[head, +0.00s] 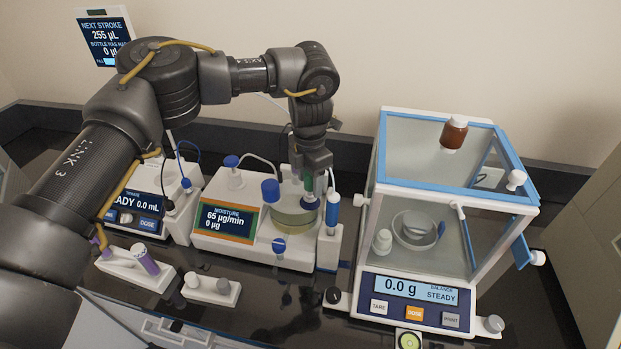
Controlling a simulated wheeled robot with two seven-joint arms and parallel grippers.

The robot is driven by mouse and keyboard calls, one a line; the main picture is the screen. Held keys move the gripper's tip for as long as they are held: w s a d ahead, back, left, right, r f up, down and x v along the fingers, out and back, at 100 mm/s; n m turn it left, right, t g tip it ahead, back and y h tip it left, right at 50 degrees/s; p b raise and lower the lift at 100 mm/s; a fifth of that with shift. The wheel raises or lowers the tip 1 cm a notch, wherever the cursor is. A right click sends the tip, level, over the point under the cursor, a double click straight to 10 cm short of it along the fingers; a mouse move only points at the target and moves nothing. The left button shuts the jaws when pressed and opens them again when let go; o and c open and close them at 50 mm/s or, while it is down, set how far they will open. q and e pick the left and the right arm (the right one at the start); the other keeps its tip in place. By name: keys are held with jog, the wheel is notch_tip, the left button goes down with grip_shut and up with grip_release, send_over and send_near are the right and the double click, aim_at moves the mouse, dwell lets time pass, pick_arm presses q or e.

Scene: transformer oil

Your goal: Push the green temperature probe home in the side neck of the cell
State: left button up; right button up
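The glass cell (292,222) holds yellowish liquid and stands at the right end of the moisture unit (226,218). Blue caps stand at its left and front. My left gripper (312,176) points down over the cell's top right. A small green piece, seemingly the green temperature probe (321,185), shows right at its fingertips. The fingers hide most of the probe and the side neck, so I cannot tell how deep it sits or whether the fingers grip it. My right gripper is out of view.
A blue-and-white pen-shaped tool (332,212) stands upright close right of the cell. The balance (415,300) with its glass case is further right, a brown bottle (454,132) on top. A dosing unit (150,212) and small white racks (140,268) are left.

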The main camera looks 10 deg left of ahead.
pick_arm(q)
jog(key=shift+r, duration=0.15)
jog(key=shift+r+b, duration=0.3)
jog(key=shift+b, duration=0.05)
notch_tip(320, 180, up, 10)
jog(key=shift+b, duration=1.05)
jog(key=shift+d+f, duration=0.1)
jog(key=shift+d, duration=0.05)
